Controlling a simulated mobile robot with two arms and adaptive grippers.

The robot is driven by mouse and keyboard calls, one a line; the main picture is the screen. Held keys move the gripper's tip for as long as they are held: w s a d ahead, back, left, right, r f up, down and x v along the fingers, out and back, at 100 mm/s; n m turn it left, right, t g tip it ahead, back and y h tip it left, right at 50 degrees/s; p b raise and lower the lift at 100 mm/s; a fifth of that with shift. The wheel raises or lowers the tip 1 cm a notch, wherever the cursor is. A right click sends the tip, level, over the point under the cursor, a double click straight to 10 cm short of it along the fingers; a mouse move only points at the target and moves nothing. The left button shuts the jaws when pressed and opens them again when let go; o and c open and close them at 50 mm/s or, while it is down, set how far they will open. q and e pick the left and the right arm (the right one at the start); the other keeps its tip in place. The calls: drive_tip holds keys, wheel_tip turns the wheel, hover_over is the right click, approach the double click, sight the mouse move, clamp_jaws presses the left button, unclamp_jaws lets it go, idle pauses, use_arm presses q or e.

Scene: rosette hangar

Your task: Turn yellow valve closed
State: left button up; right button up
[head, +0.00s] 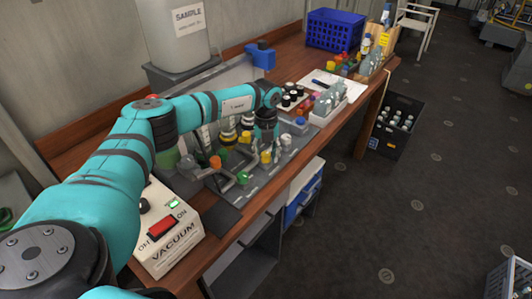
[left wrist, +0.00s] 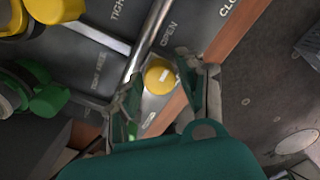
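The yellow valve knob (left wrist: 160,77), round with a white mark, shows in the left wrist view beside a metal pipe on the grey panel (left wrist: 200,22). "OPEN" and a partly cut-off "CLO" are printed near it. My left gripper (left wrist: 158,100) has its two fingers apart, one on each side of the knob in the picture; I cannot tell whether they touch it. In the head view my left gripper (head: 266,132) points down over the valve panel (head: 250,190), and its fingertips are hard to make out. My right gripper is not in view.
Other yellow (left wrist: 55,8) and green (left wrist: 48,98) knobs sit close by on the panel. The vacuum box (head: 168,240) stands at the near end of the bench. Bottles in a white tray (head: 325,115) and a blue crate (head: 335,29) stand farther along. The floor at right is mostly free.

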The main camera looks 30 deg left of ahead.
use_arm(q)
clamp_jaws()
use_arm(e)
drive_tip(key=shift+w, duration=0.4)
use_arm(q)
drive_tip(key=shift+m, duration=0.5)
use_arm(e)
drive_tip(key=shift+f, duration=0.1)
use_arm(q)
drive_tip(key=m+b, duration=0.1)
drive_tip(key=m, duration=0.3)
drive_tip(key=m+b, duration=0.1)
drive_tip(key=m, duration=0.3)
drive_tip(key=shift+b, duration=0.35)
drive_tip(key=m+b, duration=0.1)
drive_tip(key=m, duration=0.4)
drive_tip(key=shift+m+b, duration=0.65)
drive_tip(key=shift+m, duration=1.25)
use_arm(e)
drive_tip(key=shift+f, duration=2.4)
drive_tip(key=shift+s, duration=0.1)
